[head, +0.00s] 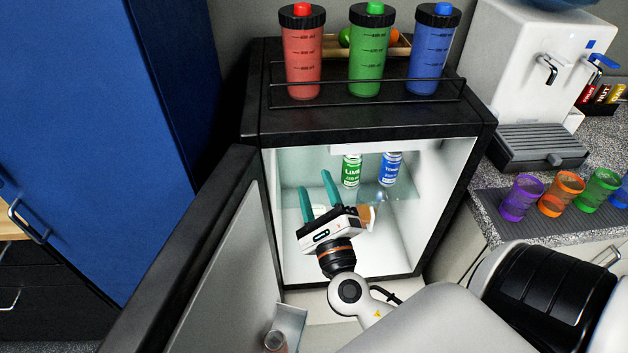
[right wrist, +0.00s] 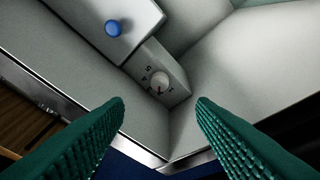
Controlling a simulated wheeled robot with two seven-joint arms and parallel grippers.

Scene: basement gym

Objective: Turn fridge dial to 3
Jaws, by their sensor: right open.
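The small black fridge (head: 370,127) stands with its door (head: 215,270) swung open to the left. In the right wrist view, the fridge dial (right wrist: 160,81) is a small pale round knob on a light grey housing, with small dark marks around it. The marks are too small to read surely, so its setting cannot be told. My right gripper (head: 316,181) is inside the fridge opening, teal fingers pointing up. It is open and empty. In the wrist view the dial lies ahead, between and beyond the fingertips, not touched. My left gripper is not in view.
A green can (head: 352,170) and a blue-labelled can (head: 391,168) stand on the glass shelf. Red, green and blue bottles stand in a rack on the fridge top. A blue round part (right wrist: 113,28) sits near the dial. Coloured cups and a dispenser are right.

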